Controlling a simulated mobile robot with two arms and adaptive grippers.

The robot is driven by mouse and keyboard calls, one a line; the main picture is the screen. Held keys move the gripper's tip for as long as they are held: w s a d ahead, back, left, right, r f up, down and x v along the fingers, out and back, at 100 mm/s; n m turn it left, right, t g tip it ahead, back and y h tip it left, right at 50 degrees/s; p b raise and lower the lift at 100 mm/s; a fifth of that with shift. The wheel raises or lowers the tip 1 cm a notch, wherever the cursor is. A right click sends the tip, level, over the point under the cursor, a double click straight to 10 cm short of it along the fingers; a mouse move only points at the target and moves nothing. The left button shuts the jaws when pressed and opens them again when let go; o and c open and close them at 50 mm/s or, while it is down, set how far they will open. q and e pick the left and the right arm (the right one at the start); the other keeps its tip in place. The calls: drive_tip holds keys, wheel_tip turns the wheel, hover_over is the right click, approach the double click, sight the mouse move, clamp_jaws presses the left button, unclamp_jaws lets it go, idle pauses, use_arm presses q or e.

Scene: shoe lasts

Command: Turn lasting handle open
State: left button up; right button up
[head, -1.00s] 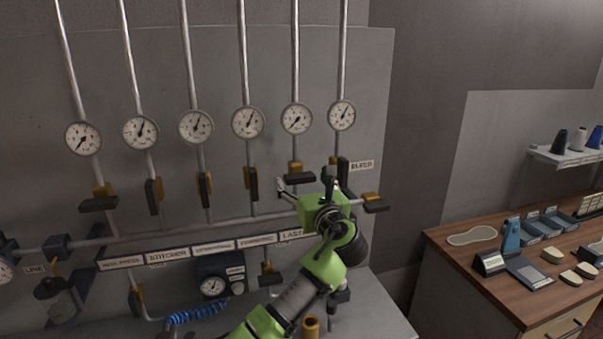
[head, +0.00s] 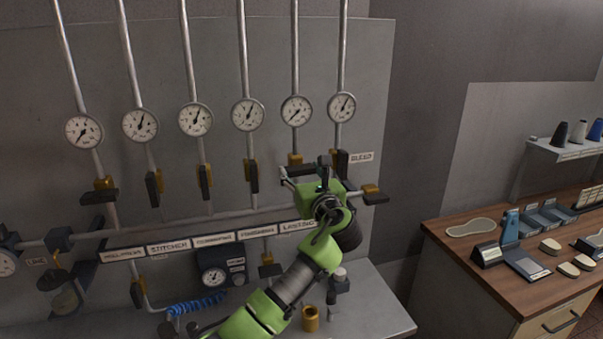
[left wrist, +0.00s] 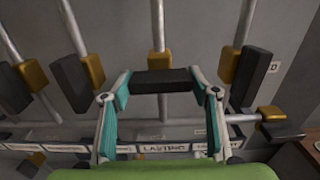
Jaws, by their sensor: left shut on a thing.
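The lasting handle (left wrist: 162,81) is a dark bar lying level across its pipe, below a brass valve body (left wrist: 157,60), on the pipe above the LASTING label (left wrist: 165,147). In the left wrist view my left gripper (left wrist: 160,84) has one finger at each end of the bar and is shut on it. In the head view the left gripper (head: 305,177) reaches up from below, and the wrist and fingers hide part of the handle. The gauge (head: 296,111) above stands on the same pipe. My right gripper is not in view.
Neighbouring upright handles stand close by: one to the left (head: 252,178) and one near the BLEED label (head: 361,157). A level handle (head: 374,198) sticks out at right. The manifold pipe (head: 225,219) runs below. A wooden workbench (head: 440,232) stands at right.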

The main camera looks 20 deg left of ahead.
use_arm(q)
drive_tip(key=n+b, duration=0.2)
drive_tip(key=n, duration=0.2)
drive_tip(key=shift+f, duration=0.15)
drive_tip(key=n+b, duration=0.3)
drive_tip(key=n, duration=0.1)
drive_tip(key=shift+n, duration=0.3)
drive_tip(key=n+b, duration=0.4)
drive_tip(key=n, duration=0.1)
drive_tip(key=shift+f+b, duration=0.15)
drive_tip(key=shift+b, duration=0.15)
drive_tip(key=shift+a+n+b, duration=0.1)
drive_tip(key=shift+n+b, duration=1.2)
drive_tip(key=shift+n, duration=0.7)
drive_tip(key=o, duration=1.1)
